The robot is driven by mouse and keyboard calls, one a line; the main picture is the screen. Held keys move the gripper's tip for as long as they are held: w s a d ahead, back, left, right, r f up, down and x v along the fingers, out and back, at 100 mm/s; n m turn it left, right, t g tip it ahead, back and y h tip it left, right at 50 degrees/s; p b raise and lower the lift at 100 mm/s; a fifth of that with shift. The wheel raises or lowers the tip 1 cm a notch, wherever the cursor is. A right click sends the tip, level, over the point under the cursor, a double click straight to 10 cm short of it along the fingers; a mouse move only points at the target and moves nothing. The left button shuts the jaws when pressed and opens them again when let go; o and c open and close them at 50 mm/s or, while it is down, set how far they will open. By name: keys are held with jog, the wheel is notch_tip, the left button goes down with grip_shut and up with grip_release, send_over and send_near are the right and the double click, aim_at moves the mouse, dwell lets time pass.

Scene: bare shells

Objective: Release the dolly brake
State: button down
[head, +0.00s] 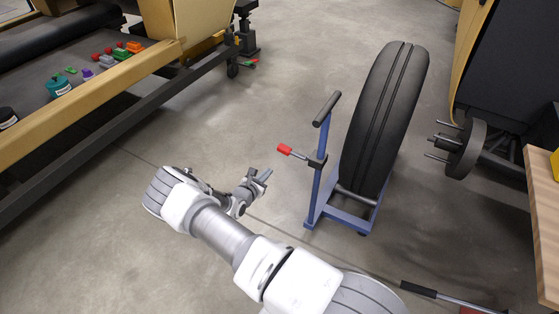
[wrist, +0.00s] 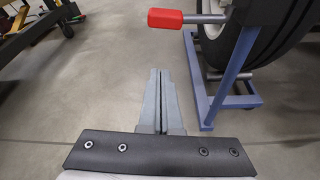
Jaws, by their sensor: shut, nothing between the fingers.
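The blue dolly (head: 345,217) stands on the floor right of centre in the head view, with a tall black tire (head: 386,120) upright on it. A black-topped handle post (head: 322,130) rises at its left. The brake lever has a red grip (head: 284,149) that sticks out to the left of the post. In the wrist view the red grip (wrist: 165,18) is at the top, beyond my fingertips, and the blue frame (wrist: 222,90) is at the right. My gripper (head: 262,181) is shut and empty, left of the dolly and apart from the red grip.
A conveyor frame (head: 90,93) with small coloured items stands at the left. A wheel hub with studs (head: 465,149) is at the right, near a wooden bench (head: 543,215). A black-handled bar (head: 420,290) shows at the bottom right. Floor between conveyor and dolly is clear.

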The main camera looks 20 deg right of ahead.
jog(key=shift+f, duration=0.25)
jog(key=f+b+x, duration=0.1)
jog(key=b+x, duration=0.3)
jog(key=x, duration=0.5)
jog(key=shift+d+r+b, duration=0.15)
jog(key=shift+d+r, duration=0.05)
jog(key=shift+r, duration=0.6)
jog(key=shift+d+r+b, duration=0.1)
jog(key=shift+d+r, duration=0.05)
jog(key=shift+r, duration=0.65)
jog(key=shift+d+r+b, duration=0.15)
jog(key=shift+d+r, duration=0.05)
jog(key=shift+r, duration=0.55)
